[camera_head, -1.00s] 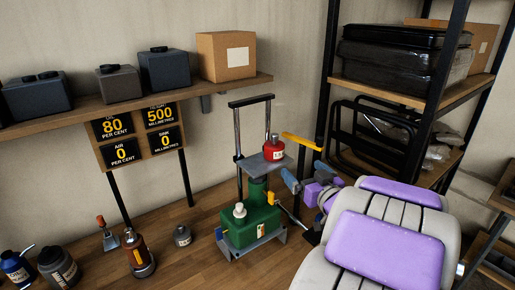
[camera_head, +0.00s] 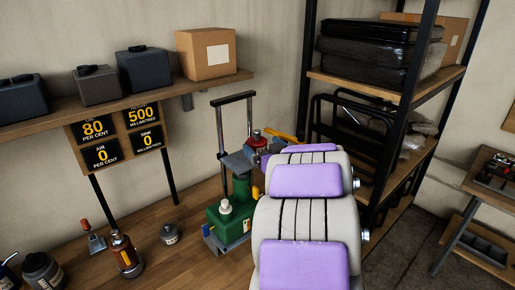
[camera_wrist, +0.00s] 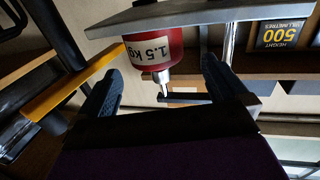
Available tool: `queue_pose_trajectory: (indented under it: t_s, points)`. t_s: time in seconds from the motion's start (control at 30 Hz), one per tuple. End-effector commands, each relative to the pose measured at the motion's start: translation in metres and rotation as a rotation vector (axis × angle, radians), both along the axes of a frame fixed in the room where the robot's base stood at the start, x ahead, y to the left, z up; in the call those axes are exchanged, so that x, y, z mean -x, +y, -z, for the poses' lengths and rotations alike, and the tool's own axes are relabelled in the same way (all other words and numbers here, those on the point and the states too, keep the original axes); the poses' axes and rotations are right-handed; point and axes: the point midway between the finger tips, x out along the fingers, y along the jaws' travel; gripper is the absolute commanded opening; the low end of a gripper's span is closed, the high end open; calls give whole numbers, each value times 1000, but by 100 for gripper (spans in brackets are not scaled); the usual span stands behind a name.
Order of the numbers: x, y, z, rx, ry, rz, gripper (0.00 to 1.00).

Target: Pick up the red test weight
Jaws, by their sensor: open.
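The red test weight (camera_head: 254,137) stands on the grey platform (camera_head: 233,162) of the green stand (camera_head: 232,214) in the head view. Its lower part is hidden behind my arm. The wrist view is upside down. There the red weight (camera_wrist: 157,52), labelled 1.5 kg, rests against the platform (camera_wrist: 185,14), with its metal knob pointing down the picture. My gripper (camera_wrist: 161,68) is open and empty, one blue-grey finger on each side of the weight's knob end. Contact cannot be told. The gripper is mostly hidden by my arm in the head view.
A yellow bar (camera_head: 282,134) is close by the weight and runs near the left finger in the wrist view. The stand's upright frame (camera_head: 222,135) rises behind the platform. A black shelf rack (camera_head: 386,140) stands to the right. Bottles and an orange jack (camera_head: 124,253) stand at lower left.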

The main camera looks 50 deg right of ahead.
Motion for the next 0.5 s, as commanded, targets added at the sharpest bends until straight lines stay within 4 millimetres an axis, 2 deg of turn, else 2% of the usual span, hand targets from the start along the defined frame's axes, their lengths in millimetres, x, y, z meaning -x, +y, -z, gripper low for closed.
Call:
queue_pose_trajectory:
  t_s: [0.17, 0.4, 0.5]
  points:
    - [-10, -8, 6, -4, 3, 1, 100]
    - [-40, -22, 9, -4, 2, -1, 100]
    - [-47, -24, 9, -5, 3, 1, 100]
